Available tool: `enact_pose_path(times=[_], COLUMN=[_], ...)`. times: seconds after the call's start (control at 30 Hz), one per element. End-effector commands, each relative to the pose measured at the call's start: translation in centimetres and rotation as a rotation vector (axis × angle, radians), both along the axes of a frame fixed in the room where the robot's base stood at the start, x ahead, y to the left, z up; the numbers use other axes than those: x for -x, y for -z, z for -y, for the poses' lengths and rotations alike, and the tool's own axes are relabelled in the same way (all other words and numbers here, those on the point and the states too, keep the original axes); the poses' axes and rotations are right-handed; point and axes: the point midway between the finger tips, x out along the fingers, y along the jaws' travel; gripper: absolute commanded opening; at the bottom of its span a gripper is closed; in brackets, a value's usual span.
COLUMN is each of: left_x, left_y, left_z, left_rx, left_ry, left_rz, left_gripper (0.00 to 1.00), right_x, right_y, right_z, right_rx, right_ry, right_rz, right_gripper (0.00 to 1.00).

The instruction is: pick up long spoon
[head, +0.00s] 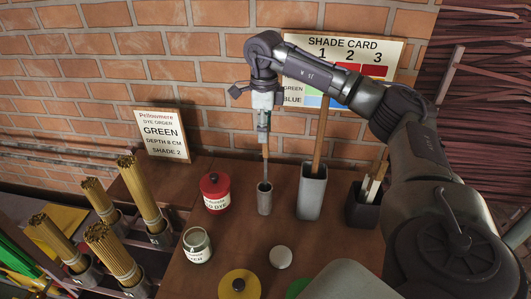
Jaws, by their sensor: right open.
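A thin brown handle (265,168), which looks like the long spoon's, stands nearly upright in a narrow grey metal cup (264,199). Its lower end is hidden inside the cup. My right gripper (264,136) points down directly above the cup, at the top of this handle. It is open, and the handle's upper end is at or between its fingertips; I cannot tell whether they touch it. My left gripper is not in view.
A tall grey container (312,194) with a wooden stick (320,140) stands close right of the cup. A red-lidded jar (214,191) is close left. A dark box (362,207), a glass jar (197,246) and bundles of sticks (143,193) stand around. A brick wall is behind.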

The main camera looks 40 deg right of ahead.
Motion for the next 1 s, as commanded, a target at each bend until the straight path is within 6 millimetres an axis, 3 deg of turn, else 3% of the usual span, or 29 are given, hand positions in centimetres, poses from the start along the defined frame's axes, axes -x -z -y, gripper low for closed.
enact_pose_path(times=[0.3, 0.6, 0.9, 1.0], left_x=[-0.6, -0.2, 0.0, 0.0], left_y=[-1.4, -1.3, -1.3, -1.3], left_z=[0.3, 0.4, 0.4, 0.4], left_rx=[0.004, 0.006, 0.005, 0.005], left_ry=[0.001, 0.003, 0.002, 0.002], left_rz=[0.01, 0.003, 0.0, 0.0], left_gripper=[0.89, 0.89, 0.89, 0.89], right_x=[0.6, 0.6, 0.6, 0.6], right_y=[4.2, 4.9, 4.8, 4.8], right_z=[0.0, -0.1, -0.1, -0.1], right_rx=[0.0, 0.0, 0.0, 0.0], right_ry=[0.0, 0.0, 0.0, -0.001], right_rz=[-0.003, 0.0, 0.0, 0.0], right_gripper=[0.46, 0.46, 0.0, 0.0])
